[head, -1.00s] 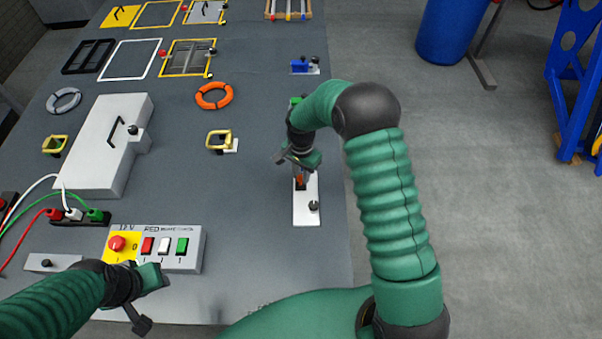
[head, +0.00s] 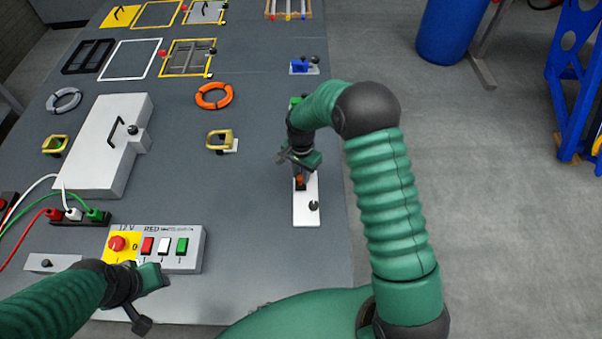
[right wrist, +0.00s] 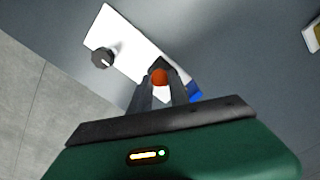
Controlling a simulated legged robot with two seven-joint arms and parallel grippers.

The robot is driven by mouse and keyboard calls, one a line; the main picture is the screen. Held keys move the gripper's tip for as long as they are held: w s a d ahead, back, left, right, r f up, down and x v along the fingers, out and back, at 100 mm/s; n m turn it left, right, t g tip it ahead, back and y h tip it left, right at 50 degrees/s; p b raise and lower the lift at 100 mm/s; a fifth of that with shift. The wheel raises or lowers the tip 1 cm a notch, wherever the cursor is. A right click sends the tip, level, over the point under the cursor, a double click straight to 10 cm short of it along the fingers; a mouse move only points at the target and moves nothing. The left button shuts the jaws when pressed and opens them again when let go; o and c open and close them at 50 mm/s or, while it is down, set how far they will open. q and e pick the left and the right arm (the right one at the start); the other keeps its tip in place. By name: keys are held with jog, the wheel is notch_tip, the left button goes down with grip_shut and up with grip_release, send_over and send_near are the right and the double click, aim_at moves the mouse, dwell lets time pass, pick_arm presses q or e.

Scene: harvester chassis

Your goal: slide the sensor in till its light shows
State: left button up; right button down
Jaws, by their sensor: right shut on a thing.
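My right gripper (head: 298,172) is over the upper part of a white plate (head: 306,210) at the table's right edge. Its fingers are shut on a small dark piece with an orange-red end (right wrist: 160,77), which I take to be the sensor. The orange end also shows in the head view (head: 299,179). The fingers hide most of the piece, so I cannot tell how far in it sits. I see no lit lamp on it. My left gripper (head: 147,298) is open and empty, low at the front left, near the control box.
A black knob (head: 314,206) stands on the plate's near end. A button box (head: 190,250) and a white case (head: 105,150) are to the left. The table between is mostly clear.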

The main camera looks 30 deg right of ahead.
aim_at(301, 176)
jog(key=shift+w, duration=0.15)
jog(key=c, duration=1.2)
grip_release()
jog(key=shift+c, duration=0.2)
notch_tip(301, 176, up, 17)
jog(key=b, duration=0.2)
jog(key=shift+f, duration=0.15)
